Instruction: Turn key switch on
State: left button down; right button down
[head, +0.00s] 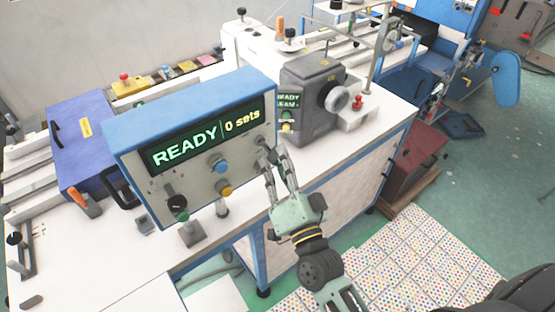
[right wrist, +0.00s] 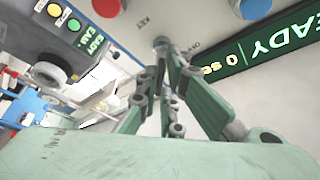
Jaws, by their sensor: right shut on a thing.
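The control box (head: 133,167) has a blue top and a grey front panel, and its green display reads "READY" and "0 sets". My right gripper (head: 268,152) is at the right end of this panel, its fingers closed on the key switch. In the right wrist view, the fingertips of the right gripper (right wrist: 163,50) meet around the small metal key switch (right wrist: 161,42), beside printed lettering that includes "KEY". The fingers hide most of the switch, so its exact turn is hard to tell. My left gripper is not in view.
Blue (head: 221,167), yellow and green buttons and a black knob (head: 176,202) sit on the panel. A red cabinet (head: 412,165) stands beside the white table.

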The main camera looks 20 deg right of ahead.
jog(key=shift+d+r, duration=0.1)
jog(key=shift+r, duration=0.25)
jog(key=c, duration=2)
grip_release()
jog(key=shift+o, duration=0.4)
jog(key=shift+w+f, duration=0.15)
jog(key=shift+f, duration=0.1)
jog(key=v, duration=1.2)
